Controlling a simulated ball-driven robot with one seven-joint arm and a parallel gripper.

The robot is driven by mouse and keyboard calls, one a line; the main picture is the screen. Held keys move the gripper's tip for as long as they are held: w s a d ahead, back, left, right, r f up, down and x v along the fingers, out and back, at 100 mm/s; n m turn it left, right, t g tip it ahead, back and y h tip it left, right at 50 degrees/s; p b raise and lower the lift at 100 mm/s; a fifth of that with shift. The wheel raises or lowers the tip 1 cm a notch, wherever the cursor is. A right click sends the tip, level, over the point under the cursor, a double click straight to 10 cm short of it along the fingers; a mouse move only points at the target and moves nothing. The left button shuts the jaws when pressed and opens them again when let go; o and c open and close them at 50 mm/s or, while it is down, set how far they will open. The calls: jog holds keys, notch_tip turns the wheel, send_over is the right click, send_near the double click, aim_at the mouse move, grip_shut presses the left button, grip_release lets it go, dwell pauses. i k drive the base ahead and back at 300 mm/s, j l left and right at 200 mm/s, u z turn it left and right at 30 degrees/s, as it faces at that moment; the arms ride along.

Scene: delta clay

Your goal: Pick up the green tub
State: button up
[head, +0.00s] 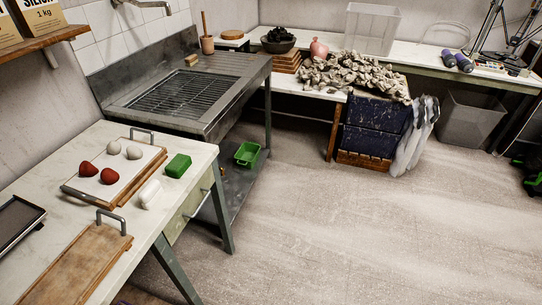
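A green tub (246,155), open at the top, sits low down on the grey lower shelf (228,181) under the sink unit. It is near the shelf's right end, by a metal leg. Its inside shows only in part, and I cannot tell whether it holds anything. A small orange thing seems to lie just left of it. A solid green block (178,166) lies higher up on the pale table at the left. My gripper is not in view.
The pale table (108,262) with boards, clay lumps and a white roll stands at the front left, partly covering the lower shelf. The metal sink unit (222,64) stands above the tub. The floor (350,230) to the right is clear.

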aim_at(246, 156)
jog(key=i+z, duration=0.3)
jog(key=i, duration=0.75)
jog(key=i+l, duration=0.1)
jog(key=i, duration=1.85)
jog(key=i+u, duration=0.4)
jog(key=i, duration=0.35)
jog(key=i+l+u, duration=0.15)
jog(key=i+u, duration=0.2)
jog(key=i, duration=0.4)
